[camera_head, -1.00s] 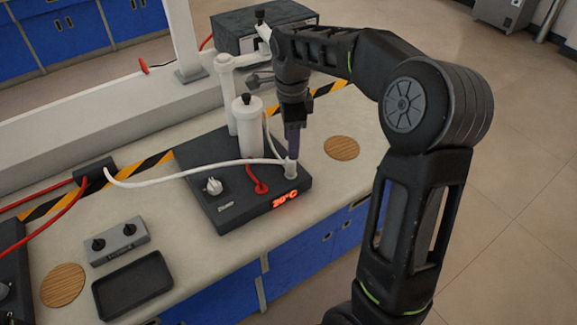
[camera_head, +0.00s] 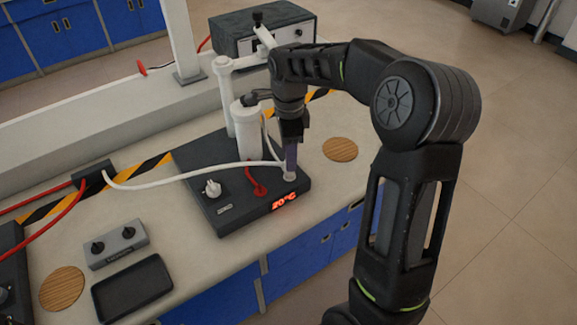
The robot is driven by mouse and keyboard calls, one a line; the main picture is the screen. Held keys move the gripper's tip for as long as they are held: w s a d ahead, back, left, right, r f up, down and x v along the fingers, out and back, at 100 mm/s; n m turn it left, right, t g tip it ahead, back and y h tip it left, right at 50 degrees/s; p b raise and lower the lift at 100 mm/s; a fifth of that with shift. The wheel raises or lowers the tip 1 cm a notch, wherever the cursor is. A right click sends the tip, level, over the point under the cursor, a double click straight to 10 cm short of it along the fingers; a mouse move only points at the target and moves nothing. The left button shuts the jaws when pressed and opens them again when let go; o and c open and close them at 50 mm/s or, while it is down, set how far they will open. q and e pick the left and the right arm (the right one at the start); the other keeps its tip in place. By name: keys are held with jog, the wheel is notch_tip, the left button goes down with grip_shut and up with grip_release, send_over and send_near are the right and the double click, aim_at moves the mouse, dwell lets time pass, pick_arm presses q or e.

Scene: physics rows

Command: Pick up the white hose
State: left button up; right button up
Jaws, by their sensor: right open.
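The white hose (camera_head: 190,173) runs from a black block (camera_head: 93,174) at the left, across the black heating unit, to a white fitting (camera_head: 289,176) near the unit's right edge. A thinner white length rises behind it beside the white cylinder. My right gripper (camera_head: 291,158) points down just above the fitting and the hose's end. It is open, and its fingers look very near the fitting. I cannot tell whether they touch or surround it. The left gripper is not in view.
The black unit (camera_head: 237,205) carries a white cylinder (camera_head: 247,128), a knob and a red hose (camera_head: 257,184). Round wooden pads (camera_head: 340,149), a grey two-knob box (camera_head: 117,244) and a dark tray (camera_head: 132,288) lie on the bench. A dark instrument box (camera_head: 264,36) stands behind.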

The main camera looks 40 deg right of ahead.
notch_tip(320, 180, down, 4)
jog(key=shift+w+f+p, duration=0.1)
jog(key=shift+f+p, duration=0.1)
jog(key=shift+p, duration=0.2)
dwell(0.3)
grip_shut()
dwell(0.4)
